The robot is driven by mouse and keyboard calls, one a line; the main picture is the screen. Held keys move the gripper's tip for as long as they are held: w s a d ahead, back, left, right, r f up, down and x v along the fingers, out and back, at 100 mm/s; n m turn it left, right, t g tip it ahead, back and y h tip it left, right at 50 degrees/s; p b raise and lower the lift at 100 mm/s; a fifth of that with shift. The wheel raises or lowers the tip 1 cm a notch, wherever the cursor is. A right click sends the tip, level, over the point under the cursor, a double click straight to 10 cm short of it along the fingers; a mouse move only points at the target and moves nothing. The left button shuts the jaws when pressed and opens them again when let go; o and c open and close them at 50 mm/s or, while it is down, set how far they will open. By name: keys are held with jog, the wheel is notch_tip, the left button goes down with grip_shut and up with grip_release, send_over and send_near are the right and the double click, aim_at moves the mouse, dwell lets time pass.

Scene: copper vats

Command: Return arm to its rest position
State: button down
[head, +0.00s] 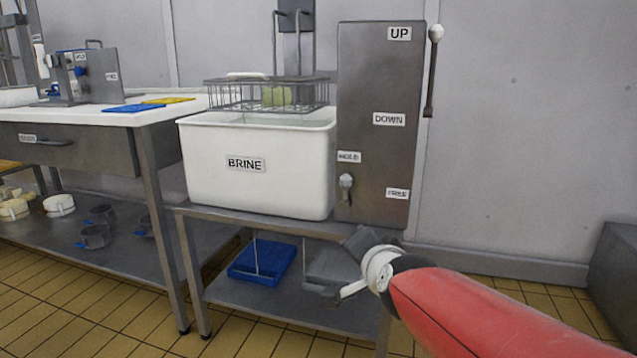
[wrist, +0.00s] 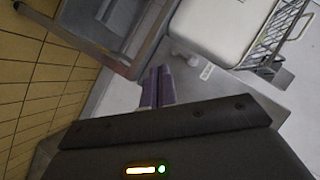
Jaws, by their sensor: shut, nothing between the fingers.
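My gripper (wrist: 157,73) shows in the wrist view as two purple fingers shut together with nothing between them. In the head view my arm reaches in from the lower right, its end in front of the stand's right side. The fingers cannot be made out clearly there. The grey lever panel (head: 378,95) stands behind and above the arm's end. A gap shows between the gripper and the white BRINE vat (head: 275,188), which also appears in the wrist view (wrist: 218,28).
A wire basket (head: 220,97) holding a pale yellow-green piece hangs at the vat's top. The panel has a long lever (head: 433,75) at its upper right and a short knob (head: 346,183) lower down. A blue tray (head: 262,262) lies on the lower shelf. A worktable (head: 165,117) stands left.

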jog(key=s+d+f+n+g+h, duration=0.1)
jog(key=s+d+f+n+g, duration=0.2)
jog(key=s, duration=0.5)
jog(key=s+d+f+n+g, duration=0.2)
jog(key=s+f+n, duration=0.15)
jog(key=s, duration=0.35)
jog(key=s+d+f+n+g+h, duration=0.1)
jog(key=s+d+f+n+g, duration=0.2)
jog(key=s, duration=0.5)
notch_tip(320, 180, up, 11)
jog(key=a+p, duration=0.1)
jog(key=p, duration=1.1)
jog(key=shift+w, duration=0.3)
